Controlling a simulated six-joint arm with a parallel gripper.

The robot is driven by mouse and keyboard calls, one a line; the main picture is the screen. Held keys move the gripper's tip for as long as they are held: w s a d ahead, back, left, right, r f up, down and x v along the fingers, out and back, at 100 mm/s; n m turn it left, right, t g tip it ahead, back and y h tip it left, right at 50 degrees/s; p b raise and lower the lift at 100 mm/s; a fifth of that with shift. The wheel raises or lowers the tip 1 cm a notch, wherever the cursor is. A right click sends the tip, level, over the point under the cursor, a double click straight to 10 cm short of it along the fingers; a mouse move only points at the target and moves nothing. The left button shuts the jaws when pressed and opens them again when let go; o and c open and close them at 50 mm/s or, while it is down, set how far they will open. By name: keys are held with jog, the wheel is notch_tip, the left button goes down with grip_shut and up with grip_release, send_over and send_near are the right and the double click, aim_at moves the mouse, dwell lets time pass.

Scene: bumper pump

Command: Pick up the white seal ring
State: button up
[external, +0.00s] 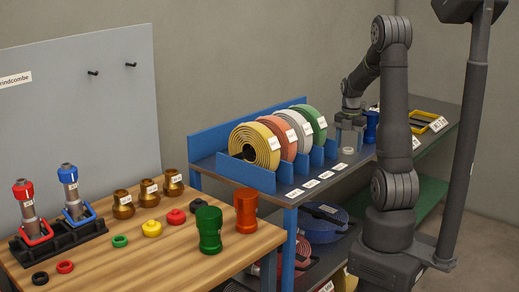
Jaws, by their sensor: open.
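A small whitish round piece (348,151), which looks like the white seal ring, sits on the dark top of the blue-framed rack; it is too small to see its hole. My gripper (349,140) points down just above and behind it, near a blue cylinder (370,126). The jaws are open, and I cannot tell whether they touch anything. On the wooden bench lie a black ring (40,279), a red ring (65,267) and a green ring (120,241), all far from my gripper.
Coiled hoses, the nearest yellow (254,147), stand between blue dividers (262,178) left of my gripper. White labels (311,183) line the rack's front edge. A yellow tray (422,121) lies at right. The bench (185,246) holds green and orange cylinders and brass fittings.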

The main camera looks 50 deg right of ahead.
jog(key=shift+f, duration=0.35)
jog(key=shift+c, duration=0.4)
jog(key=c, duration=1)
jog(key=shift+o, duration=0.2)
